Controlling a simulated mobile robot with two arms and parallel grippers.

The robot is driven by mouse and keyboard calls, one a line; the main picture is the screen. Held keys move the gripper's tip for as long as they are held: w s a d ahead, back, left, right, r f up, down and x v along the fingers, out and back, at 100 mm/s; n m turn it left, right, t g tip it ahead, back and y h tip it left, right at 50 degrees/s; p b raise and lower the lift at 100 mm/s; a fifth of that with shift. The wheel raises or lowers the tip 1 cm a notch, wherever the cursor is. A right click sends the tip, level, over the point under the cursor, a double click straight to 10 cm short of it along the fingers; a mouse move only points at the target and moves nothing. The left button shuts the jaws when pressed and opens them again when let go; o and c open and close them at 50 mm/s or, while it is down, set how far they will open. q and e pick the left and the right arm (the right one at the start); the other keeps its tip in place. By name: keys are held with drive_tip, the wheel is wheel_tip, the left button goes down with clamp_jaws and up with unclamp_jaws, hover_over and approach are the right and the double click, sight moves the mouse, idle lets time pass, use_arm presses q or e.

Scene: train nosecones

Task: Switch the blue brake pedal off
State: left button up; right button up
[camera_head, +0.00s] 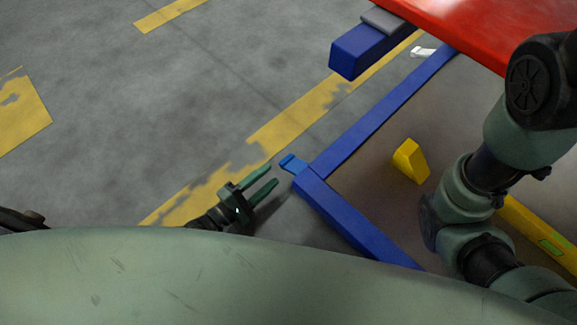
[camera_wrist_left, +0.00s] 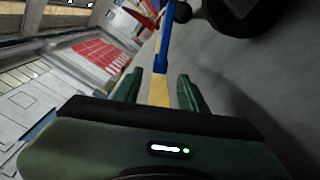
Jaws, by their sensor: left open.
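The blue brake pedal (camera_head: 293,163) is a small, lighter blue tab at the left corner of a dark blue floor frame (camera_head: 345,220). My left gripper (camera_head: 272,174) is open and empty, its two green fingers pointing toward the pedal from the lower left. In the left wrist view, the pedal (camera_wrist_left: 160,66) shows beyond and between the open fingers (camera_wrist_left: 160,77), at the near end of a blue bar. My right gripper is not in view; only my right arm shows.
A red panel (camera_head: 480,28) and a blue beam end (camera_head: 358,52) are at the upper right. A yellow wedge (camera_head: 410,160) stands inside the frame, and a yellow bar (camera_head: 535,232) lies at the right. The grey floor with yellow stripes (camera_head: 290,112) is clear to the left.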

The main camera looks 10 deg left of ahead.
sight(286, 161)
use_arm(q)
drive_tip(key=b+x, duration=0.3)
drive_tip(key=x, duration=0.4)
drive_tip(key=shift+f, duration=0.1)
drive_tip(key=shift+w+d, duration=0.25)
drive_tip(key=shift+w, duration=0.1)
drive_tip(key=shift+c, duration=0.3)
clamp_jaws()
idle(0.7)
